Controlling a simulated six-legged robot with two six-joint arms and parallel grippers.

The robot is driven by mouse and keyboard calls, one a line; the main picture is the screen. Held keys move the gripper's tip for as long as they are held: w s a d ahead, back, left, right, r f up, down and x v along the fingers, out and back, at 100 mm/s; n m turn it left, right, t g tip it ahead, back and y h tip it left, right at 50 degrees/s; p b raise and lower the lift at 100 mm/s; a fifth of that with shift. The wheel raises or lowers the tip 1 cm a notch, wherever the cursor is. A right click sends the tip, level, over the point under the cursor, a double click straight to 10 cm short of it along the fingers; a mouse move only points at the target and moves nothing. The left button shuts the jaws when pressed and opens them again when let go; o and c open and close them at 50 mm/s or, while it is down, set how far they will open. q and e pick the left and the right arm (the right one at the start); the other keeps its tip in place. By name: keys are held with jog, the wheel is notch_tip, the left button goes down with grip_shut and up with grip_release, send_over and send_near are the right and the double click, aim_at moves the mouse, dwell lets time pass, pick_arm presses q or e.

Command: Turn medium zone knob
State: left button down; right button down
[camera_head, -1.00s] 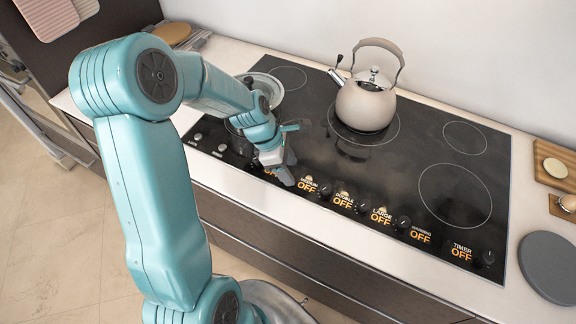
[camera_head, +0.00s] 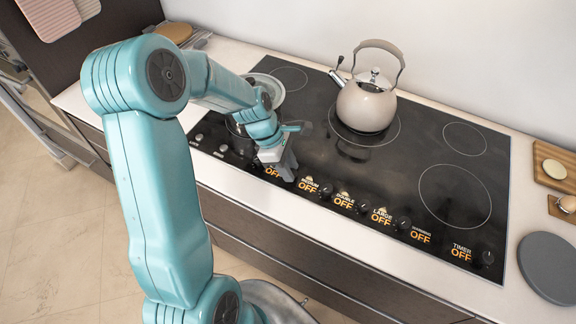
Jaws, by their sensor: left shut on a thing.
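The black cooktop (camera_head: 420,160) has a row of small dark knobs and orange "OFF" readouts along its front edge. The medium zone readout (camera_head: 309,187) shows "OFF", with a dark knob (camera_head: 326,190) just to its right. My left gripper (camera_head: 287,171) points down at the control row, just left of the medium readout. It is shut on a knob there, which its fingers hide; I cannot tell which zone that knob serves. The readout left of the fingers is partly covered and also ends in "OFF". My right gripper is out of view.
A beige kettle (camera_head: 366,103) stands on a back burner. A pot with a lid (camera_head: 270,88) is behind my left arm. A grey round board (camera_head: 548,268) and wooden boards (camera_head: 556,166) lie on the counter at right. The cooktop's front right is clear.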

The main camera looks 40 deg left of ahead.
pick_arm(q)
jog(key=m+g, duration=0.1)
jog(key=m, duration=0.1)
jog(key=m+g, duration=0.1)
jog(key=m, duration=0.2)
jog(key=shift+w+m+h+p, duration=0.2)
jog(key=shift+m+h+p, duration=0.1)
jog(key=shift+p, duration=0.05)
jog(key=m+g, duration=0.1)
jog(key=m, duration=0.1)
jog(key=m+g, duration=0.1)
jog(key=m, duration=0.2)
jog(key=shift+w+f, duration=0.1)
jog(key=shift+w, duration=0.1)
jog(key=m+g+y, duration=0.1)
jog(key=m, duration=0.2)
jog(key=m+g, duration=0.1)
jog(key=m, duration=0.1)
jog(key=shift+w+d+m+y, duration=0.15)
jog(key=shift+d+m+y, duration=0.05)
jog(key=shift+m+y, duration=0.2)
jog(key=m+y, duration=0.1)
jog(key=m, duration=0.1)
jog(key=m+b, duration=0.1)
jog(key=m, duration=0.2)
jog(key=shift+d+g+y, duration=0.2)
jog(key=shift+g+y, duration=0.2)
jog(key=shift+m, duration=0.3)
jog(key=c, duration=0.8)
grip_release()
